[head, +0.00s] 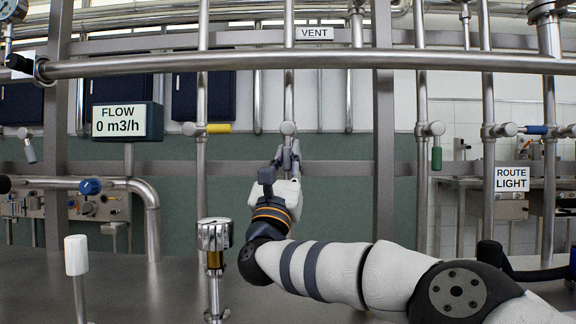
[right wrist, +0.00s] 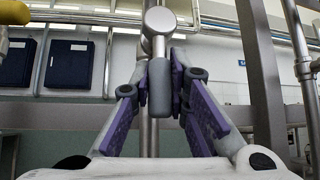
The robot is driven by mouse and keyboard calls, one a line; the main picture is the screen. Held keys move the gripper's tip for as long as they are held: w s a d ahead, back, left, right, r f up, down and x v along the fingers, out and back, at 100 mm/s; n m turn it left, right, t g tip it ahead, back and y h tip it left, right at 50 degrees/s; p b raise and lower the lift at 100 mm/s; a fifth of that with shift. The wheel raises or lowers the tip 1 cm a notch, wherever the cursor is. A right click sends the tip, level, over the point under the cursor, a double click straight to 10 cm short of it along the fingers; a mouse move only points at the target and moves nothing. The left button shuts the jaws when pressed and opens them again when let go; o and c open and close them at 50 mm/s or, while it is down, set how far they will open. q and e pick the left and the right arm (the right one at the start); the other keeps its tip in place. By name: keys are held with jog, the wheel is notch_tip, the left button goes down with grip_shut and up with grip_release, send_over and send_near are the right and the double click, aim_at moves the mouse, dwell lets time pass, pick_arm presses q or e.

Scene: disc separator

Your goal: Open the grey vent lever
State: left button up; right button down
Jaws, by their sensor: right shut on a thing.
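The vent valve (head: 288,128) is a round metal body on the vertical pipe below the VENT sign (head: 314,33). Its grey lever (right wrist: 160,88) hangs straight down along the pipe in the right wrist view. My right gripper (head: 287,160) reaches up to it from below. In the right wrist view my right gripper (right wrist: 160,92) has its purple-padded fingers shut on the lever, one on each side. In the head view the gripper largely hides the lever. My left gripper is not in view.
A yellow lever (head: 219,128) points sideways on the pipe to the left. A green lever (head: 436,158) hangs down and a blue one (head: 537,130) points sideways to the right. A thick horizontal pipe (head: 300,63) crosses above. The flow display (head: 120,121) reads 0 m3/h.

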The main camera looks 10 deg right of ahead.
aim_at(287, 121)
jog(key=shift+r, duration=0.1)
dwell(0.3)
jog(key=c, duration=1.5)
grip_release()
jog(key=shift+a, duration=0.1)
jog(key=shift+c, duration=0.2)
notch_tip(287, 121, up, 10)
